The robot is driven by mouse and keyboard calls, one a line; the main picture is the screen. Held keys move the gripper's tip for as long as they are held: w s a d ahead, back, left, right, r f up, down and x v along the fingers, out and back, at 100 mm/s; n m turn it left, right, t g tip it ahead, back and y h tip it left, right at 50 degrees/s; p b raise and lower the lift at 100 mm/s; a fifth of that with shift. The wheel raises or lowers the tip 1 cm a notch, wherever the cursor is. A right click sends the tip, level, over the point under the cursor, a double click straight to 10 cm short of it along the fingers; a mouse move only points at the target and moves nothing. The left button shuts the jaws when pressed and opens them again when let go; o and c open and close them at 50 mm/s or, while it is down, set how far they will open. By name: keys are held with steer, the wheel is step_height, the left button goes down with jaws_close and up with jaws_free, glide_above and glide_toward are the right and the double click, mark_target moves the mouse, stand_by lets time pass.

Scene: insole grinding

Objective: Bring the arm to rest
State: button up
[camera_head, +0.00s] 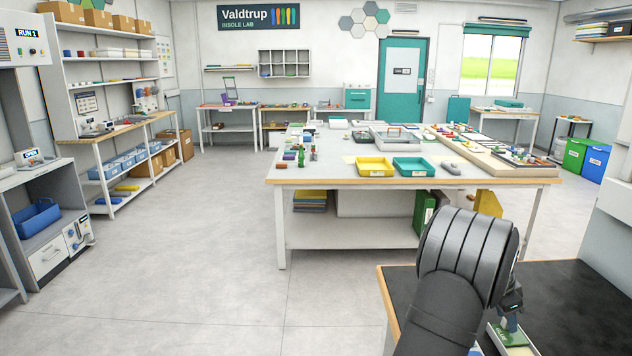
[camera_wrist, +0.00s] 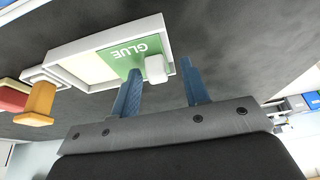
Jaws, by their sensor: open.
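My arm fills the lower right of the head view and reaches over the black-topped bench (camera_head: 575,300). My gripper (camera_wrist: 160,67) shows in the wrist view with its two blue fingers apart. A small white block (camera_wrist: 155,68) shows at the gap between the fingertips; I cannot tell whether it touches either finger. It lies at the edge of a green panel marked GLUE in a white-rimmed tray (camera_wrist: 75,45). In the head view the tray (camera_head: 530,349) is partly hidden behind my arm.
In the wrist view, an orange piece (camera_wrist: 38,102) and a red one lie beside the tray. In the head view, a large worktable (camera_head: 330,174) with a yellow tray (camera_head: 374,167) and a teal tray (camera_head: 413,167) stands beyond my arm. The floor at left is clear.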

steer(key=shift+s, duration=0.45)
steer(key=shift+w, duration=0.15)
